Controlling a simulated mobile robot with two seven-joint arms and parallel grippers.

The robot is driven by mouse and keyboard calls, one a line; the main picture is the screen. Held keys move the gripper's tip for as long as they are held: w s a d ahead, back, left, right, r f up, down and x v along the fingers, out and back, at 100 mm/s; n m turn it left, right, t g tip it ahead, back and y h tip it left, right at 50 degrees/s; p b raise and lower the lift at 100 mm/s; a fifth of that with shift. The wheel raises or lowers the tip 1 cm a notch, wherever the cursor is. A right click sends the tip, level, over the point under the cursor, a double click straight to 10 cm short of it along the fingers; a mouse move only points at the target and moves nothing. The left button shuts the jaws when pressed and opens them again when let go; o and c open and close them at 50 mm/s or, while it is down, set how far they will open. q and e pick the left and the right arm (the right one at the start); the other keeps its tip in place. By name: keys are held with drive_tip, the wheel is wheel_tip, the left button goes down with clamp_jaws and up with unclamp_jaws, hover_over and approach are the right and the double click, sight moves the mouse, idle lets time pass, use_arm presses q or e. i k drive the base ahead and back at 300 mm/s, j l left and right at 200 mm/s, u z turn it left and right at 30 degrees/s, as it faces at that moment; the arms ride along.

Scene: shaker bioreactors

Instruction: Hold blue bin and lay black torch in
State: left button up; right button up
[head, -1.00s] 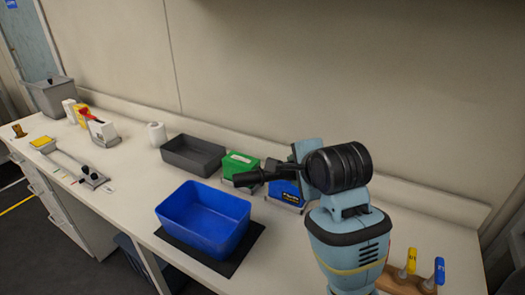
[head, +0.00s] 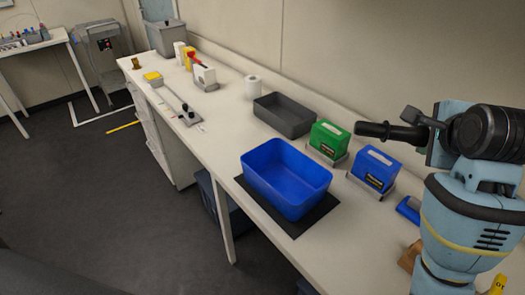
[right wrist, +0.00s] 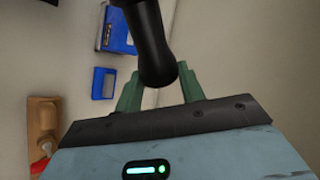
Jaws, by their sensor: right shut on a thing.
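The blue bin (head: 272,190) stands open and upright on a black mat (head: 302,227) on the bench, and its visible inside is empty. My right gripper (head: 436,127) is at the right of the head view, shut on the black torch (head: 388,131). The torch is held up above the bench, lying roughly level with one end pointing left, to the right of the bin and apart from it. In the right wrist view the torch (right wrist: 153,45) sits between the green fingers (right wrist: 160,88). My left gripper is not in view.
A green box (head: 328,139) and a blue box (head: 374,169) stand right of the bin. A grey tray (head: 285,128) lies behind it. A small blue object (head: 408,210) and a wooden holder (right wrist: 42,120) are near my right arm. The bin stands near the bench's front edge.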

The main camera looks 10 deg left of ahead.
sight(283, 189)
drive_tip(key=z, duration=1.1)
drive_tip(key=k+j, duration=0.35)
drive_tip(key=j, duration=0.3)
